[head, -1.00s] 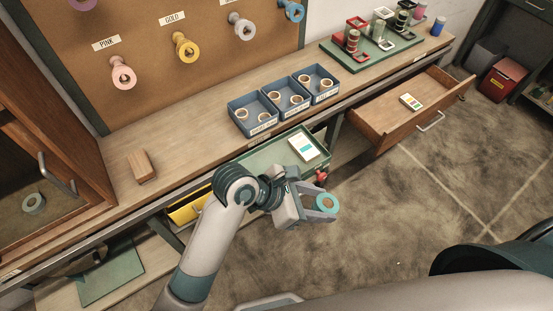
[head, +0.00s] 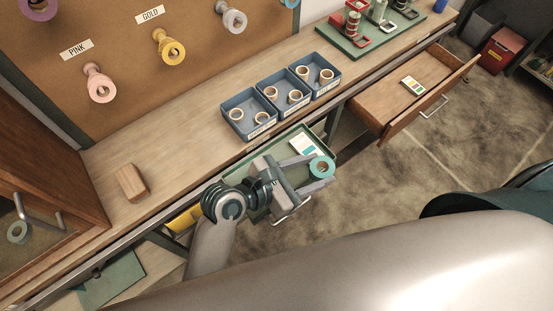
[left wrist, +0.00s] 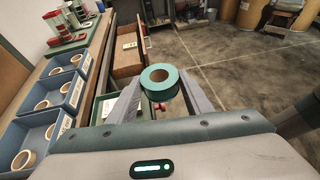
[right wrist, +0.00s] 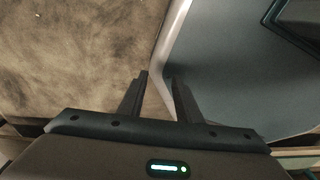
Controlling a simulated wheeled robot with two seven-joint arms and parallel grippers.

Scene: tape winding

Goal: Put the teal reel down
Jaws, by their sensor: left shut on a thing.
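Three blue bins (head: 250,120) with tan rolls stand on the bench. An open wooden drawer (head: 385,111) juts out to the right. A white card (head: 305,147) lies in the green tray. A wooden block (head: 131,183) is on the bench at left.

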